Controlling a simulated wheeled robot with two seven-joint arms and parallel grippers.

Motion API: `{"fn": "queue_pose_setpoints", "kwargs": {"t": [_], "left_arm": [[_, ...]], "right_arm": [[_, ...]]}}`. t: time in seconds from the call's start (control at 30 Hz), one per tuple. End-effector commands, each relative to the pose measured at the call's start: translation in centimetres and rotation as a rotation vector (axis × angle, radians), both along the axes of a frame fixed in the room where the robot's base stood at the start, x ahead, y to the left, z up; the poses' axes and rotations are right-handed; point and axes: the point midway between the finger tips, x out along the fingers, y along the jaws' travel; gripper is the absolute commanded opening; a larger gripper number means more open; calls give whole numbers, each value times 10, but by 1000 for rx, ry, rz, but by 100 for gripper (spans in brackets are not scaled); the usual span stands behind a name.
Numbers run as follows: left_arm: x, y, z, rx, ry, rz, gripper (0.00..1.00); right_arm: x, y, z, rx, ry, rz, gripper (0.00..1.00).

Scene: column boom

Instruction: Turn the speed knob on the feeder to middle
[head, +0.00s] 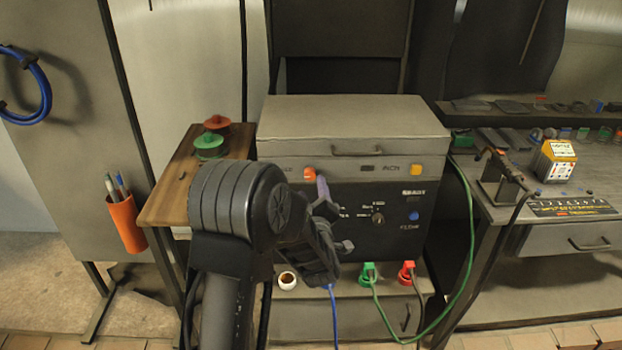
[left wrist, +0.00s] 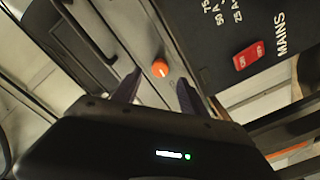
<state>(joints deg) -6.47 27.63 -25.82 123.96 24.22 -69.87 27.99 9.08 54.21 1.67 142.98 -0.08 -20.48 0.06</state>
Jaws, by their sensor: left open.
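The feeder (head: 350,125) is a grey lidded box standing on a dark control panel (head: 385,240). An orange knob (head: 309,174) sits at the left of its front strip, and a yellow knob (head: 416,170) at the right. The labels are too blurred to tell which is the speed knob. My left gripper (head: 334,218) is open and empty in front of the panel, below and right of the orange knob. In the left wrist view, the orange knob (left wrist: 160,68) shows beyond and between the open fingers (left wrist: 157,92), apart from them. My right gripper is out of view.
The panel also carries a black dial (head: 378,218) and a blue button (head: 413,215). A red mains switch (left wrist: 249,56) shows in the left wrist view. Green (head: 369,273) and red (head: 407,272) plugs with cables sit below. A wooden side table (head: 165,200) stands left, a workbench (head: 570,235) right.

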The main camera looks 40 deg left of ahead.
Motion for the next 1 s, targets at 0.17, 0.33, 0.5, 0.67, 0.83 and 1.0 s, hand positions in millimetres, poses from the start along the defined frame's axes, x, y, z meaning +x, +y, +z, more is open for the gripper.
{"fn": "queue_pose_setpoints", "kwargs": {"t": [0.17, 0.33, 0.5, 0.67, 0.83, 1.0], "left_arm": [[22, 19, 1, 2, 1, 1, 50], [39, 32, 1, 1, 1, 0, 50], [44, 36, 0, 0, 1, -1, 50], [43, 35, 0, 0, 1, -1, 50], [43, 35, 0, 0, 1, -1, 39], [43, 35, 0, 0, 0, -1, 25]], "right_arm": [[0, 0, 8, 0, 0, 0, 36], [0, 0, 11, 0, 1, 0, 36], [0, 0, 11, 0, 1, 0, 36], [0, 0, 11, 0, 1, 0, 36], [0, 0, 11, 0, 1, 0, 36], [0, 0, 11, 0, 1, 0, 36]]}}
